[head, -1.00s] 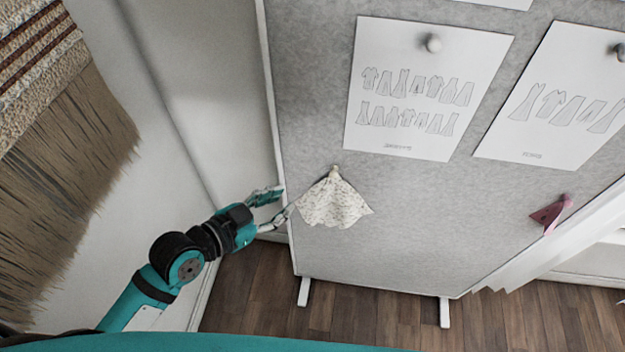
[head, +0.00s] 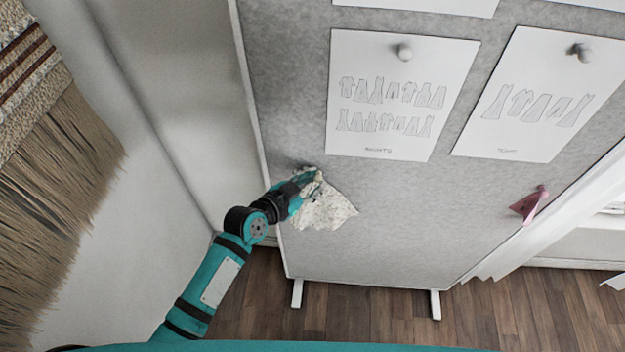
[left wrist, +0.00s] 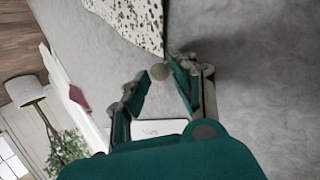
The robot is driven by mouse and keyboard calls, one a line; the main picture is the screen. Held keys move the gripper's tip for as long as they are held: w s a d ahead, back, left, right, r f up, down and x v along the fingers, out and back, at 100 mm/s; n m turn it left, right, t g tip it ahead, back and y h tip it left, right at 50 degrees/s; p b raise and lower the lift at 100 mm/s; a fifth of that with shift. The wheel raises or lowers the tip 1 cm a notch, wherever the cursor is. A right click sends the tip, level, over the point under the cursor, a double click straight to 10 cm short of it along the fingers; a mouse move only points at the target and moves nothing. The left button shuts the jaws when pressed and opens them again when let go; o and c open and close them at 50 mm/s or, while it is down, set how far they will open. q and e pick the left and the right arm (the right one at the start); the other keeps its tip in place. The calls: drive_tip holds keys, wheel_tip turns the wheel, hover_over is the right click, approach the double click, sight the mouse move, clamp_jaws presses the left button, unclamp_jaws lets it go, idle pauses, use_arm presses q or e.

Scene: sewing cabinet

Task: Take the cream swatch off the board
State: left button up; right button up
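The cream swatch (head: 326,208), speckled and draped to a point at the top, hangs on the grey board (head: 400,235). My left gripper (head: 308,180) is at the top of the swatch in the head view and covers the pin there. Contact cannot be told. My right gripper is out of view.
Pinned pattern sheets (head: 400,100) and (head: 535,100) hang above on the board. A pink swatch (head: 528,206) hangs at the right. A fringed woven hanging (head: 50,180) is at the far left. Wooden floor (head: 380,315) lies below the board.

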use_arm(q)
clamp_jaws()
drive_tip(key=shift+s, duration=0.1)
idle(0.3)
drive_tip(key=shift+s+a+p, duration=0.1)
drive_tip(key=shift+s+p, duration=0.65)
drive_tip(key=shift+s, duration=0.6)
drive_tip(key=shift+s, duration=0.1)
drive_tip(key=s+p, duration=0.4)
drive_tip(key=s, duration=0.5)
drive_tip(key=shift+s+a, duration=0.35)
drive_tip(key=shift+s, duration=0.05)
